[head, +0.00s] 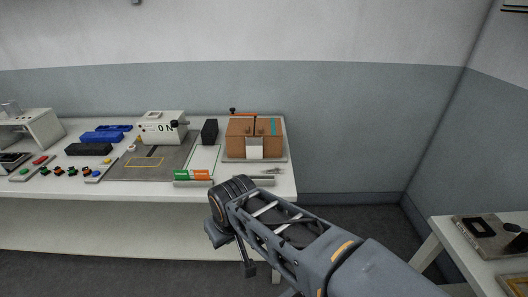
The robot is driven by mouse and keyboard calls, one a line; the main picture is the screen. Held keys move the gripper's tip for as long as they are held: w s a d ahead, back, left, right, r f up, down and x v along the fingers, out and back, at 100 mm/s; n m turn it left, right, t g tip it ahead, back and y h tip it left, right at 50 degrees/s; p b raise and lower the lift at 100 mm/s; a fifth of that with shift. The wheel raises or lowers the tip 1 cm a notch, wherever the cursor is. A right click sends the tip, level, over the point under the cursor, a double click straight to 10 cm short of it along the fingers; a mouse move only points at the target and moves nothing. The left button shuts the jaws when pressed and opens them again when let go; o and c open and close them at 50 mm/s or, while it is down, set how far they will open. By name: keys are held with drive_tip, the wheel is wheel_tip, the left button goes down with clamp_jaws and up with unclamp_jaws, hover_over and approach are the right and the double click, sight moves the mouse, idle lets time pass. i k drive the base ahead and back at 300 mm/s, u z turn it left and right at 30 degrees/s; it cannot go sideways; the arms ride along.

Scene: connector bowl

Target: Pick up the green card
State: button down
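A small green piece (184,175), which looks like the green card, lies near the front edge of the white table. An orange piece touches its right side, and both seem to be on or against a grey bar. The green piece is small here, and I cannot tell whether it is a separate card. My gripper (232,243) is at the end of my arm, in front of the table edge, to the right of and nearer than the green piece. It is apart from the green piece. Its fingers are partly hidden by my wrist, so their opening is unclear.
The white table (290,186) holds a brown two-door box (240,130), a white switch box (160,124), a black block (209,131), blue bins (103,136) and several coloured connectors (70,171). A second table (452,240) stands at the right. Floor between the tables is clear.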

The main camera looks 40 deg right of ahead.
sight(179, 175)
drive_tip(key=u, duration=0.1)
drive_tip(key=k, duration=0.55)
drive_tip(key=z, duration=0.9)
drive_tip(key=i, duration=0.65)
drive_tip(key=u, duration=2.65)
drive_tip(key=i, duration=1.6)
drive_tip(key=z, duration=1.4)
